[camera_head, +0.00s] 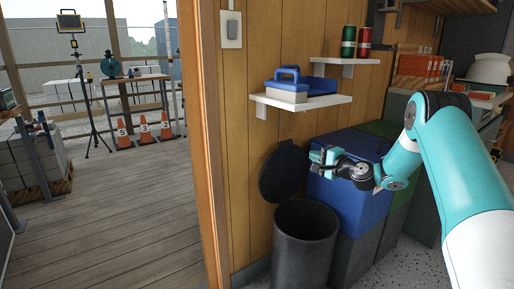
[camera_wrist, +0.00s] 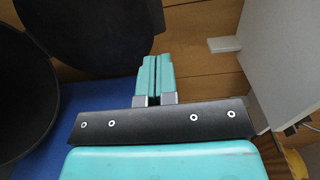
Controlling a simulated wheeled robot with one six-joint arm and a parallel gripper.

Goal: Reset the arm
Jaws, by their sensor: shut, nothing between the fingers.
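My arm reaches in from the right in the head view, bent at the elbow. My gripper (camera_head: 322,157) is in front of the wood-panelled wall, above and beside a blue bin. In the wrist view the two teal fingers of my gripper (camera_wrist: 152,80) lie together with nothing between them. The blue bin (camera_head: 345,200) stands below and behind my wrist; its blue top also shows in the wrist view (camera_wrist: 50,160).
An open black bin (camera_head: 303,245) with its lid (camera_head: 283,172) raised stands below my gripper. A white shelf (camera_head: 300,106) with a blue-handled tool (camera_head: 287,86) is above it. Another shelf (camera_head: 345,61) holds two cans.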

